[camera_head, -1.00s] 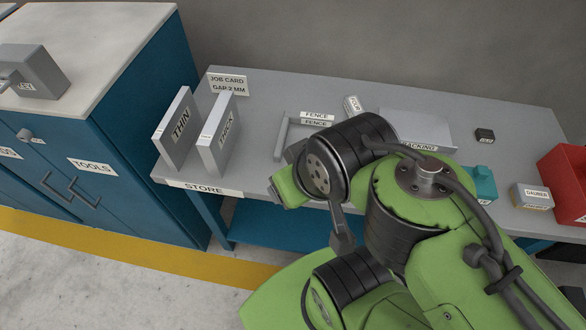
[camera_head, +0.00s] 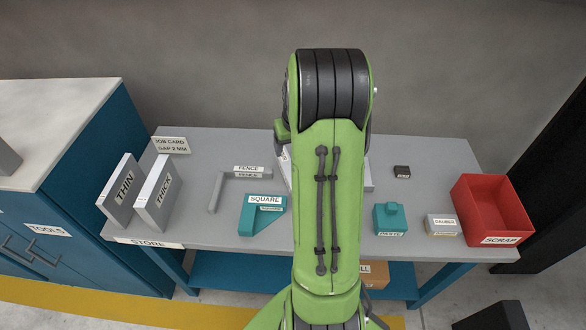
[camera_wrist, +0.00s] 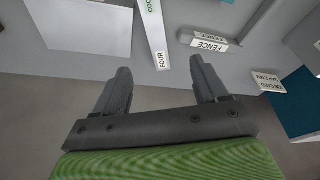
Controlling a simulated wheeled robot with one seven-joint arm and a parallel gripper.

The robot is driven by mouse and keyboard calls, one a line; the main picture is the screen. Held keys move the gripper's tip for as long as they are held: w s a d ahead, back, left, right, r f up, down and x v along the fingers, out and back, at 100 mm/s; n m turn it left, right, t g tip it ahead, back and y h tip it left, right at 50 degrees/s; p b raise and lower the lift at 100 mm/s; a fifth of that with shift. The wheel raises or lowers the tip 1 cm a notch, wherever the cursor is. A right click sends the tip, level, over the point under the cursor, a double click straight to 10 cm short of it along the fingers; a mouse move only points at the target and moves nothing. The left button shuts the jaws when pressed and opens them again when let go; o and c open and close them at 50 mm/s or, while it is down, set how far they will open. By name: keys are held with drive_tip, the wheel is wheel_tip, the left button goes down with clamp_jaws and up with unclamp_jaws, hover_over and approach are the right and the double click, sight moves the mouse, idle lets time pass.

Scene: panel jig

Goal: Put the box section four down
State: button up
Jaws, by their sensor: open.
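The box section four (camera_wrist: 152,32) is a long pale bar in the wrist view, with a "FOUR" label at its near end and green lettering farther up. It appears to lie on the grey bench. My gripper (camera_wrist: 160,76) is open with nothing in it. The bar's near end shows between the two fingertips in the picture; the height between them is unclear. In the head view my arm covers my gripper and most of the bar, and only a pale sliver (camera_head: 286,155) shows at the arm's left edge.
The grey L-shaped fence (camera_head: 215,192) and teal square (camera_head: 247,216) lie left of my arm. Thin (camera_head: 122,190) and thick (camera_head: 158,190) panels stand at the left. The paste (camera_head: 388,219), dauber (camera_head: 441,224) and red scrap bin (camera_head: 493,208) are at the right. A pale block (camera_wrist: 90,25) sits beside the bar.

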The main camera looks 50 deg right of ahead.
drive_tip(key=x, duration=0.3)
drive_tip(key=b+x, duration=0.1)
drive_tip(key=x, duration=0.7)
drive_tip(key=shift+s+d+f, duration=0.25)
drive_tip(key=shift+d, duration=0.15)
drive_tip(key=x, duration=0.5)
drive_tip(key=shift+w+d+f+b, duration=0.1)
drive_tip(key=shift+w+f+b, duration=0.15)
drive_tip(key=shift+b, duration=0.15)
drive_tip(key=shift+r, duration=0.1)
clamp_jaws()
